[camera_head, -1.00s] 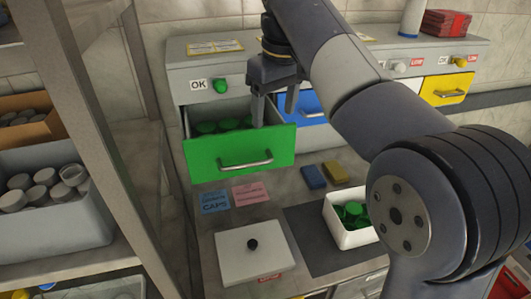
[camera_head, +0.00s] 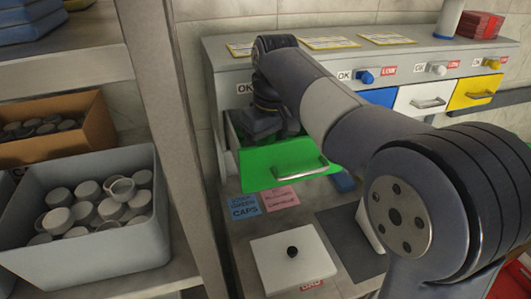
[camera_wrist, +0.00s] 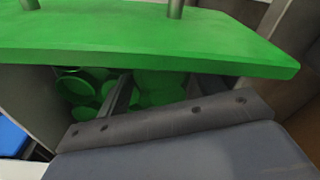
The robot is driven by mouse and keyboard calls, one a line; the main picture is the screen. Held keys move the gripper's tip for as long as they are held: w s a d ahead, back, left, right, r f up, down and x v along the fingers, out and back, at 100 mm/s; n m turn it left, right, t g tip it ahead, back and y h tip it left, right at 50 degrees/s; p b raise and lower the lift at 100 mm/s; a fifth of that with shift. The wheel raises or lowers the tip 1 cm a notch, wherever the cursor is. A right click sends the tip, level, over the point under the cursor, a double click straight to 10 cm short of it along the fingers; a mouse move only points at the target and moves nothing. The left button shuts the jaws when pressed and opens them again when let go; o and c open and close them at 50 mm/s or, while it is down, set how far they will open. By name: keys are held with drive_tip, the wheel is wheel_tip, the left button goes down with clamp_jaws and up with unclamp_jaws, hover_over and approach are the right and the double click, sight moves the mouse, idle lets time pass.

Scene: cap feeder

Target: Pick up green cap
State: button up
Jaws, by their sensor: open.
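The green-fronted drawer (camera_head: 285,165) is pulled out of the grey feeder cabinet. Several green caps (camera_wrist: 78,84) lie inside it in the wrist view, partly covered by my gripper. In the head view the drawer front and my arm hide the caps. My gripper (camera_head: 272,134) is open, low over the drawer, with its fingers reaching down behind the green front. One dark finger shows among the caps in the wrist view. I cannot tell whether it touches a cap, and no cap is visibly held.
A grey bin of whitish caps (camera_head: 85,245) and a cardboard box (camera_head: 50,130) stand on the shelf at left. A shelf post (camera_head: 170,130) rises left of the drawer. A lidded white box (camera_head: 290,262) sits on the counter. Blue, white (camera_head: 425,97) and yellow drawers are closed.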

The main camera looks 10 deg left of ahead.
drive_tip(key=shift+f, duration=0.2)
drive_tip(key=c, duration=0.8)
drive_tip(key=shift+r, duration=0.15)
